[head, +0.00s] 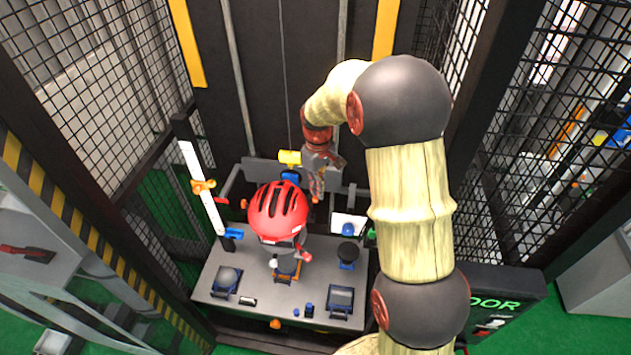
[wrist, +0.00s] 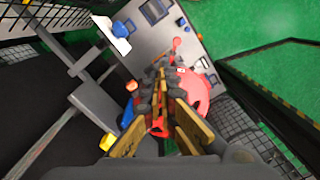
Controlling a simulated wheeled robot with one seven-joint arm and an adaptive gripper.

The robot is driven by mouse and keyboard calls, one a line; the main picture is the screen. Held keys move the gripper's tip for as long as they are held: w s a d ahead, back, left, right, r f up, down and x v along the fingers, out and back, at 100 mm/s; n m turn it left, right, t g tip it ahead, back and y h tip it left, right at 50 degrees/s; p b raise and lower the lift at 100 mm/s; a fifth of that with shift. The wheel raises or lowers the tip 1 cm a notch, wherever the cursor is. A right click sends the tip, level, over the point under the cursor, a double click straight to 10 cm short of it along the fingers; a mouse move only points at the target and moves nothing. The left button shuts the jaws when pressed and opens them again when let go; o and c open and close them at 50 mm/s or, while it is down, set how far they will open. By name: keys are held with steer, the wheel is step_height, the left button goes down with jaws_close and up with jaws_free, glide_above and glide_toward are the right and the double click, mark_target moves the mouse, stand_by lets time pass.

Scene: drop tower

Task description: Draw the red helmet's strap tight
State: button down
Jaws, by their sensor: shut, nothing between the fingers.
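The red helmet (head: 278,212) sits upright on a stand on a grey table. Below its rim a dark strap-like band (head: 284,245) shows, with a small red piece (head: 304,257) at its right end; how tight it is I cannot tell. In the wrist view the helmet (wrist: 197,98) lies just right of the fingers, partly hidden by them. My gripper (head: 317,195) is behind and to the right of the helmet, fingers pointing down. The fingers (wrist: 158,80) are together with nothing between them. Whether they touch the helmet I cannot tell.
A white post (head: 202,188) with an orange clamp stands left. A yellow block (head: 290,157) is behind the helmet. Mesh walls (head: 80,60) enclose the sides.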

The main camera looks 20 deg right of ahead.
mark_target(316, 198)
steer(key=w+d+n+p, duration=0.4)
steer(key=w+n, duration=0.2)
steer(key=w, duration=0.4)
steer(key=shift+n, duration=0.3)
step_height(316, 198, down, 14)
steer(key=p, duration=0.3)
steer(key=shift+a+f, duration=0.1)
steer(key=shift+a, duration=0.05)
steer(key=shift+f, duration=0.2)
step_height(316, 198, down, 4)
steer(key=b, duration=0.3)
steer(key=shift+r, duration=0.15)
steer(key=shift+w+r, duration=0.1)
steer(key=shift+r, duration=0.05)
